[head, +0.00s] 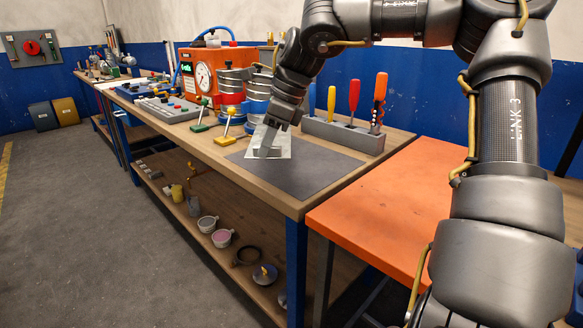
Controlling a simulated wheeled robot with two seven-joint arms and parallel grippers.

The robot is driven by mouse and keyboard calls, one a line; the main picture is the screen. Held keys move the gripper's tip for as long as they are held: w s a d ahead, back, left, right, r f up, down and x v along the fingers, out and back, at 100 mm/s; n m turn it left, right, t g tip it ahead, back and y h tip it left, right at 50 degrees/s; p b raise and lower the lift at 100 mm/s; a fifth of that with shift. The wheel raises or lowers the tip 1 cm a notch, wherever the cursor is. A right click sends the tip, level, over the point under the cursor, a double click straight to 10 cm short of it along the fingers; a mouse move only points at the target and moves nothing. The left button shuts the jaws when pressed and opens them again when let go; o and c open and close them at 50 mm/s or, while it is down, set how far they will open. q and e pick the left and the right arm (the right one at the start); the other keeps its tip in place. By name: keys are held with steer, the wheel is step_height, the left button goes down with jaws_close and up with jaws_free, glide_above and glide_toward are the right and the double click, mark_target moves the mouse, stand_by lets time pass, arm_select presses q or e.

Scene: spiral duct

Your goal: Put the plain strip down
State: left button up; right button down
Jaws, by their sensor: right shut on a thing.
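My right gripper (268,143) reaches down over the dark grey mat (308,170) on the workbench. It is shut on the plain strip, a grey metal piece mostly hidden by the fingers. A pale, shiny square plate (284,147) lies at the mat's far left, under and around the fingertips. I cannot tell whether the strip touches the plate or hangs just above it. My left gripper is not in view.
A grey rack (345,136) with upright yellow, red and orange-handled tools stands behind the mat. An orange machine (214,70) with a gauge, stacked round pieces and small clamps is left of it. The mat's near part and the orange table (385,215) are clear.

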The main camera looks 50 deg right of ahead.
mark_target(286, 183)
steer(key=d, duration=0.1)
steer(key=d+f, duration=0.1)
steer(key=d, duration=0.1)
steer(key=w+d+f, duration=0.1)
steer(key=d, duration=0.1)
steer(key=shift+f, duration=0.15)
steer(key=d+f, duration=0.2)
steer(key=f, duration=0.2)
steer(key=shift+w+d, duration=0.2)
steer(key=shift+d, duration=0.2)
steer(key=shift+d+f, duration=0.6)
steer(key=shift+f, duration=0.15)
step_height(286, 183, down, 3)
steer(key=shift+d+r, duration=0.1)
steer(key=shift+r, duration=0.05)
steer(key=shift+w+f, duration=0.1)
steer(key=shift+f, duration=0.15)
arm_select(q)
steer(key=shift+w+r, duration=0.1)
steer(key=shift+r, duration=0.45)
arm_select(e)
steer(key=shift+f+b, duration=0.1)
steer(key=shift+b, duration=0.25)
steer(key=c, duration=1.4)
jaws_free()
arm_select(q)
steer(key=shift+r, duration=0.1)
